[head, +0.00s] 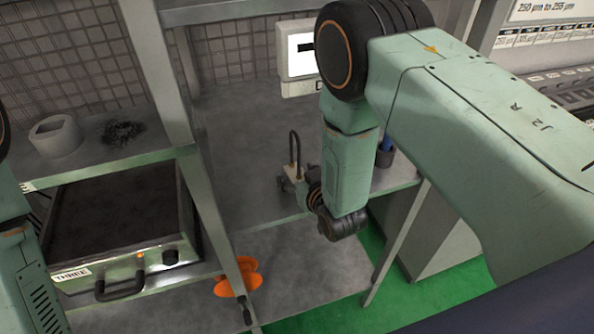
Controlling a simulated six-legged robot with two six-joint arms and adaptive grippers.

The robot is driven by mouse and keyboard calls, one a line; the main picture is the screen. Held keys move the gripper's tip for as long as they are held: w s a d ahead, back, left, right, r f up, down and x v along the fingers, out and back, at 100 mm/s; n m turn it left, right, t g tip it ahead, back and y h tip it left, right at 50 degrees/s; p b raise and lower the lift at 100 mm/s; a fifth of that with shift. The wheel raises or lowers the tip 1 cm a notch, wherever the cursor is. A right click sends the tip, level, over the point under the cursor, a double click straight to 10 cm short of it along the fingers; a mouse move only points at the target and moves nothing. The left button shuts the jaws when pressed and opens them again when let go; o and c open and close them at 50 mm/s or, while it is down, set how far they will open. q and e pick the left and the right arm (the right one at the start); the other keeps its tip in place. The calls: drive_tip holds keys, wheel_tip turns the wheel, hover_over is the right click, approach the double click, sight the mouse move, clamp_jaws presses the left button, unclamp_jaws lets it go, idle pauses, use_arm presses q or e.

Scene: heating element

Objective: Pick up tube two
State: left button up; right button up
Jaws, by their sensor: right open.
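My right arm reaches in from the right and bends down over the grey shelf. My right gripper (287,184) is at the end of it, small and partly hidden by its own wrist. It is open, low over the middle of the shelf, and I see nothing clearly held in it. No tube marked two can be made out. A dark holder (384,158) with something blue (387,143) in it stands on the shelf, just right of my forearm and partly hidden by it. My left gripper is out of view; only part of the left arm shows at the left edge.
A heating unit labelled THREE (120,225) sits at the left. A grey ring-shaped pot (56,136) and dark powder (122,132) lie above it. A white display (298,50) stands behind. An orange object (238,277) is below, by a metal post (215,215).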

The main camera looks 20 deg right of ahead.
sight(292, 140)
drive_tip(key=shift+d, duration=0.15)
drive_tip(key=shift+w+a+f, duration=0.2)
drive_tip(key=shift+w+a, duration=0.3)
drive_tip(key=shift+c, duration=0.3)
drive_tip(key=shift+w+a, duration=0.1)
drive_tip(key=shift+w, duration=0.05)
drive_tip(key=shift+c, duration=0.8)
drive_tip(key=shift+s+d+r, duration=0.2)
drive_tip(key=shift+s+d, duration=0.3)
drive_tip(key=shift+s, duration=0.05)
drive_tip(key=c, duration=0.6)
drive_tip(key=shift+w+a+f, duration=0.2)
drive_tip(key=shift+w+a, duration=0.25)
drive_tip(key=c, duration=0.6)
drive_tip(key=shift+o, duration=0.2)
drive_tip(key=shift+s+d, duration=0.2)
drive_tip(key=shift+s, duration=0.05)
drive_tip(key=shift+d+r, duration=0.15)
drive_tip(key=shift+r, duration=0.2)
wheel_tip(292, 140, up, 9)
drive_tip(key=shift+r, duration=0.1)
drive_tip(key=shift+w+a+r, duration=0.1)
drive_tip(key=shift+w+a, duration=0.1)
